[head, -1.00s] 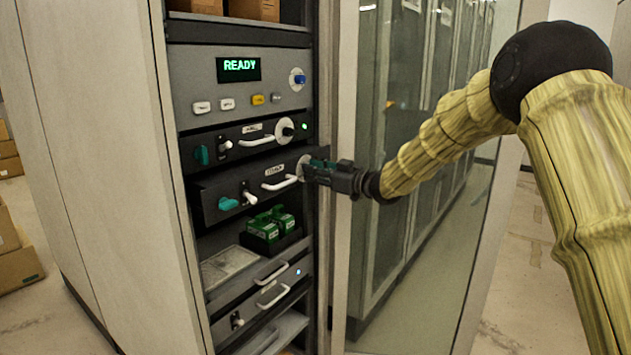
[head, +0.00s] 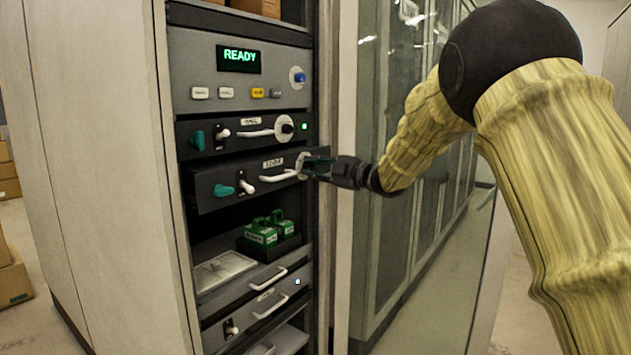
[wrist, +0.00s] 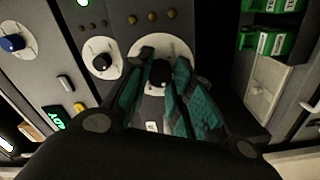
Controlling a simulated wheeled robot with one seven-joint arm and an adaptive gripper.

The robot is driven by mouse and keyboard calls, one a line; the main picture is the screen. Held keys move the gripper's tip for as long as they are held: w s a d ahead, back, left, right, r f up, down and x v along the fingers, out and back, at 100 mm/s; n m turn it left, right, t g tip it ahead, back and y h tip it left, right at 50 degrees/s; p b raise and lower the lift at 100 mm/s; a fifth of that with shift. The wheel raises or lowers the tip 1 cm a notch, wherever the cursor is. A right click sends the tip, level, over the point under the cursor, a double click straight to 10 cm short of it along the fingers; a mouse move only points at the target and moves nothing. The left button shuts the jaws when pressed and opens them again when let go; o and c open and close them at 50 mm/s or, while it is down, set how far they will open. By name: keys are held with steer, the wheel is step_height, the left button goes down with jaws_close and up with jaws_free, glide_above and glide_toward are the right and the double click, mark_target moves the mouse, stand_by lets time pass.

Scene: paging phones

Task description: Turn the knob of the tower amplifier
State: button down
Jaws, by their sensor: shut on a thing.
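The tower amplifier seems to be the second dark unit (head: 235,188) in the rack; its small label is too blurred to read surely. Its knob (wrist: 160,72) is black on a round pale dial (wrist: 172,45) in the wrist view. My gripper (head: 312,167) reaches in from the right at that dial in the head view, hiding most of the knob. In the wrist view the teal fingers of my gripper (wrist: 158,82) stand on both sides of the knob, shut on it. The unit also has a white handle (head: 278,176), a toggle (head: 247,187) and a teal lever (head: 223,190) lying sideways.
Higher up, a panel shows READY (head: 239,59) over several buttons. Green boxes (head: 262,234) sit in a tray below. A glass door (head: 410,210) stands open to the right.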

steer(key=n+b, duration=0.3)
steer(key=shift+f+n+b, duration=0.25)
steer(key=shift+n+b, duration=0.15)
steer(key=shift+r+n+b, duration=0.1)
steer(key=shift+n+b, duration=0.4)
steer(key=shift+r, duration=0.15)
steer(key=c, duration=1.2)
jaws_free()
steer(key=shift+c, duration=0.2)
steer(key=shift+d, duration=0.1)
steer(key=v, duration=1.2)
